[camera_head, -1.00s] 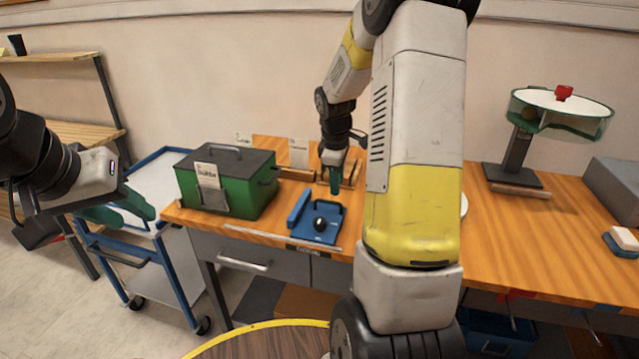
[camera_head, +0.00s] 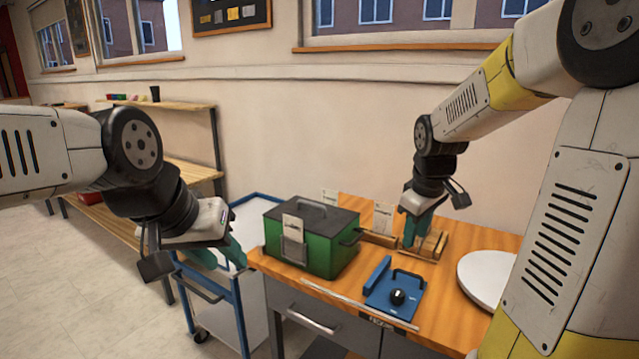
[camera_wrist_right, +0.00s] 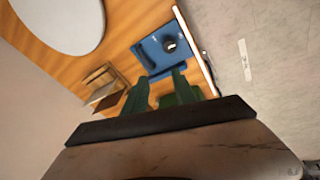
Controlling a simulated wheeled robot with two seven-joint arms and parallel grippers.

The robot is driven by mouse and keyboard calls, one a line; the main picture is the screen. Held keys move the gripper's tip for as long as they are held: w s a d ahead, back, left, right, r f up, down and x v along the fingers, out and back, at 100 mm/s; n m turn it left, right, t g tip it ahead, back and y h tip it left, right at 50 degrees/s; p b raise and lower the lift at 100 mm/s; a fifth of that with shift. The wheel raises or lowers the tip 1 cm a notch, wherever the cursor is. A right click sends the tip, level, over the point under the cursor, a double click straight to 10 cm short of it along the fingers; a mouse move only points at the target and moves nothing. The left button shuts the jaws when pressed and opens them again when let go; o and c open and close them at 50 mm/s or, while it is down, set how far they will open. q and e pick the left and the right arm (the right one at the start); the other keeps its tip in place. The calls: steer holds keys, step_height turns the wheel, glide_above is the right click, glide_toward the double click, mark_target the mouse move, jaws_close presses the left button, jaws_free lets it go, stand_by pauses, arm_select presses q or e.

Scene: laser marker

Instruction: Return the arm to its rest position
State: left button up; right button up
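My right arm reaches in from the right in the head view. Its gripper (camera_head: 418,232) has teal fingers pointing down over the table, in front of a wooden holder (camera_head: 437,246). In the right wrist view its two fingers (camera_wrist_right: 160,82) stand apart with nothing held between them. The blue device with a black knob (camera_head: 393,294) lies on the table below and nearer; it also shows beyond the fingertips in the right wrist view (camera_wrist_right: 160,52). My left gripper (camera_head: 222,256) hangs at the left near the trolley, its teal fingers apart and empty.
A green box with a grey lid (camera_head: 335,245) stands on the wooden table left of my right gripper. A white round plate (camera_head: 486,278) lies to the right. A blue-framed trolley (camera_head: 240,295) and wooden shelves (camera_head: 180,106) stand at the left.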

steer(key=s+a+r+m+t+y, duration=0.1)
steer(key=s+a+r+m, duration=0.2)
steer(key=s, duration=0.6)
steer(key=s+a+r+m+t+y, duration=0.1)
steer(key=s+a+r+m, duration=0.2)
steer(key=s+a, duration=0.2)
steer(key=s, duration=0.3)
steer(key=shift+s+a+r+m+t+y, duration=0.25)
steer(key=shift+s+r+m+t+y, duration=0.05)
steer(key=shift+s+m+t, duration=0.1)
